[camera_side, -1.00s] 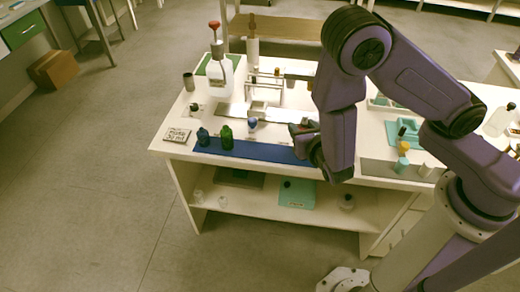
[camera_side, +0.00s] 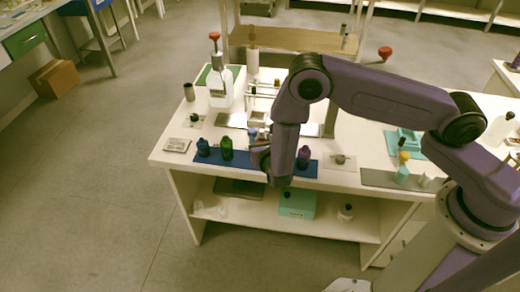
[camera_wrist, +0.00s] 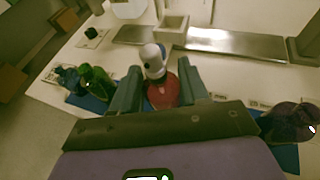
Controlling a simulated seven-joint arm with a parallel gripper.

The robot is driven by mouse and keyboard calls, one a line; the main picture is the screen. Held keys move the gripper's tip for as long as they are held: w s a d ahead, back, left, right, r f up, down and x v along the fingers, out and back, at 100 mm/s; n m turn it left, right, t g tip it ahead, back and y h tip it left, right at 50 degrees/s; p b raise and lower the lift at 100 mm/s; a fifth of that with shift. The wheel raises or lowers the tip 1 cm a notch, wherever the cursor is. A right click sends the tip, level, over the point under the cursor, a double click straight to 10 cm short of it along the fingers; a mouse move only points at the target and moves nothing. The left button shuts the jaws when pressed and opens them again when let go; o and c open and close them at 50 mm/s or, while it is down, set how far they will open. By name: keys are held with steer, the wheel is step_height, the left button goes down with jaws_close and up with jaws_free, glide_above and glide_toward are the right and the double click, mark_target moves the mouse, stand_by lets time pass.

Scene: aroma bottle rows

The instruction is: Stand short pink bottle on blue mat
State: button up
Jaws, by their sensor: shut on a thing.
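My gripper (camera_wrist: 158,92) is shut on the pink bottle (camera_wrist: 164,96), whose reddish-pink body shows between the two fingers in the wrist view. I cannot tell whether the pink bottle touches the mat. A dark blue bottle (camera_side: 203,147) stands at the mat's left end.
A small white-and-blue bottle (camera_wrist: 153,58) stands just behind the pink one. It also shows in the side view (camera_side: 252,134). A large white bottle (camera_side: 220,88) stands farther back. A small card (camera_side: 177,145) lies left of the mat.

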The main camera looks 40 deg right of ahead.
steer(key=shift+w+a+f, duration=0.1)
steer(key=shift+w+f, duration=0.25)
steer(key=shift+f, duration=1.55)
steer(key=o, duration=1.1)
steer(key=shift+f, duration=0.1)
steer(key=shift+s+a+r, duration=0.15)
steer(key=shift+s+r, duration=0.05)
steer(key=shift+s, duration=0.1)
steer(key=v, duration=1.1)
steer(key=shift+s+a, duration=0.1)
steer(key=shift+s, duration=0.1)
